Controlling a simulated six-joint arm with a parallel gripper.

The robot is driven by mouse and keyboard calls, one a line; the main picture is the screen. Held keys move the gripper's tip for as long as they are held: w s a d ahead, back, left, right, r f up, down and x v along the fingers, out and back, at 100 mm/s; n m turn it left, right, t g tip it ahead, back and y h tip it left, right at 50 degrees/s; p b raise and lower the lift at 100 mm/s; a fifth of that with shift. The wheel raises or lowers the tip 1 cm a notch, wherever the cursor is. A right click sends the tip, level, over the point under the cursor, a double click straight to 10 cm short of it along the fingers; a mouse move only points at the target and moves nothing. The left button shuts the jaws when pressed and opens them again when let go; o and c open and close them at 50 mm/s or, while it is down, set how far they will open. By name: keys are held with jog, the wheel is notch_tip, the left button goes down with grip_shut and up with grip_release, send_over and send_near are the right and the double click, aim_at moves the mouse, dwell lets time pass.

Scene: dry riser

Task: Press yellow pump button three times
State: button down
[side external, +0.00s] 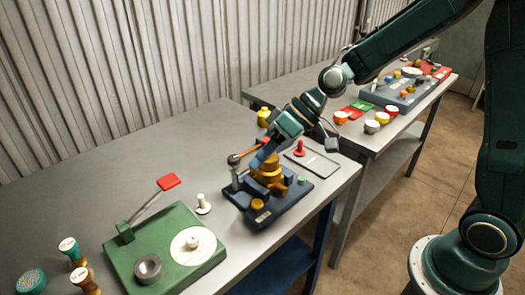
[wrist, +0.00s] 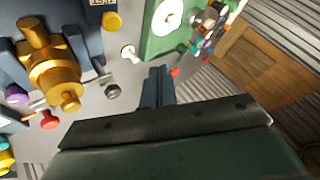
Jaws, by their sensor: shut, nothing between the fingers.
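The blue pump unit (side external: 272,207) stands on the grey bench, with a gold pump body (side external: 268,175) on it. A round yellow button (side external: 257,204) sits on its front face, and a smaller green one (side external: 301,179) sits to the right. In the wrist view the yellow button (wrist: 112,21) is beside a label plate, and the gold body (wrist: 52,68) is at the left. My gripper (side external: 260,160) is shut and empty, above the rear of the unit and partly overlapping the gold body. In the wrist view its fingertips (wrist: 158,72) are apart from the yellow button.
A green device (side external: 172,250) with a red-tipped lever (side external: 168,182) and white dial stands left of the pump unit. A small white peg (side external: 202,204) is between them. A red knob (side external: 299,148) and a flat tray (side external: 318,163) lie behind. A second bench holds coloured parts.

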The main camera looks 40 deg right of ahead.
send_near(254, 203)
jog(key=shift+w+a+f, duration=0.35)
jog(key=shift+a+f, duration=0.1)
jog(key=shift+a, duration=0.4)
jog(key=shift+w+a+f, duration=0.35)
jog(key=shift+a+f, duration=0.1)
jog(key=shift+a, duration=0.4)
jog(key=shift+w+a+f, duration=0.35)
jog(key=shift+a+f, duration=0.1)
jog(key=shift+a, duration=0.4)
jog(key=shift+f, duration=1.2)
dwell(1.7)
jog(key=shift+r, duration=1.25)
jog(key=shift+r, duration=2.5)
